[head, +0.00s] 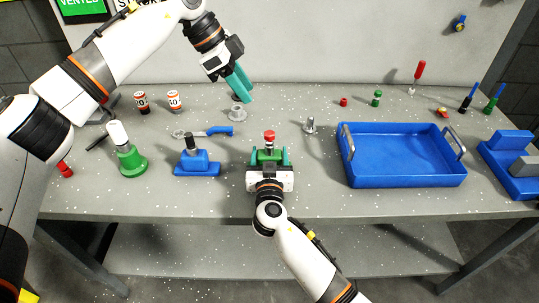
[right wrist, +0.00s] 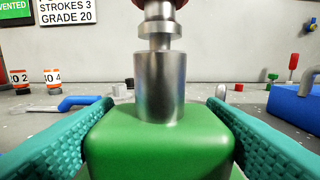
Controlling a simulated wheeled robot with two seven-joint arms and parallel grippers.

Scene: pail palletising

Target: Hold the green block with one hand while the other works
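The green block (right wrist: 165,145) stands on the bench near its front edge, with a metal cylinder (right wrist: 158,85) rising from its top. In the head view, a red cap (head: 269,136) tops this metal part. My right gripper (head: 269,158) has its teal fingers against both sides of the green block and looks shut on it. The block is partly hidden behind the gripper in the head view. My left gripper (head: 242,86) is up over the back of the bench, apart from the block. Its teal fingers overlap in view and I see nothing held in them.
A blue tray (head: 402,182) stands to the right, with a blue stepped block (head: 510,180) beyond it. To the left are a blue fixture (head: 197,166), a green-based stamp (head: 132,163) and a blue-handled wrench (head: 218,131). A metal ring (head: 236,114) and metal peg (head: 310,125) lie nearby.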

